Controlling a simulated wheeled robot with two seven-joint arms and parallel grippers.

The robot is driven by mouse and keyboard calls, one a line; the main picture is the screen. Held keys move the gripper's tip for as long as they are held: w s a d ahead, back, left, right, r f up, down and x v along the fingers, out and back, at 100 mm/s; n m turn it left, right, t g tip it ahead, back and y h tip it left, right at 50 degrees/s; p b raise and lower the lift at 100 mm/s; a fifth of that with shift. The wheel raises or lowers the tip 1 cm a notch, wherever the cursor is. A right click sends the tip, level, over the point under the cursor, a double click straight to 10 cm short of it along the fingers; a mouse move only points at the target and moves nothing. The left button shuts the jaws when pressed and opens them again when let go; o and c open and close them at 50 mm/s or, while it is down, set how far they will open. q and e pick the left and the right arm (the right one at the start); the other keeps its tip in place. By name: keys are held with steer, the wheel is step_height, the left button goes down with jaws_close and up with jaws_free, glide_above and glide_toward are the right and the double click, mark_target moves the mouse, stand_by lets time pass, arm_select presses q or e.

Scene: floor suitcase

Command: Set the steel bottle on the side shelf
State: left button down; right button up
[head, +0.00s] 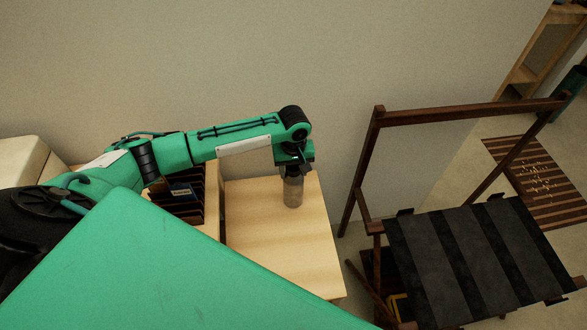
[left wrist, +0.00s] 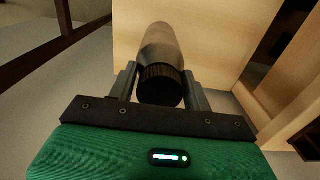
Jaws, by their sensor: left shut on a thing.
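The steel bottle (head: 293,191) is grey and upright, with a dark ribbed cap that shows in the left wrist view (left wrist: 161,84). My left gripper (head: 292,170) points down from above and is shut on the bottle near its cap. The side shelf (head: 268,240) is a pale wooden top beneath the bottle, and the bottle is over its back right part. I cannot tell whether the bottle's base touches the wood. My right gripper is not in view.
A wooden organiser (head: 190,205) with dark slots stands left of the bare top, under my left arm. A dark folding rack with black straps (head: 480,255) stands on the floor at right. A wall rises behind. The shelf's front is clear.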

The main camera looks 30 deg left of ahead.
arm_select(q)
steer(key=shift+r, duration=0.1)
steer(key=c, duration=0.6)
jaws_free()
step_height(320, 180, up, 12)
stand_by(0.4)
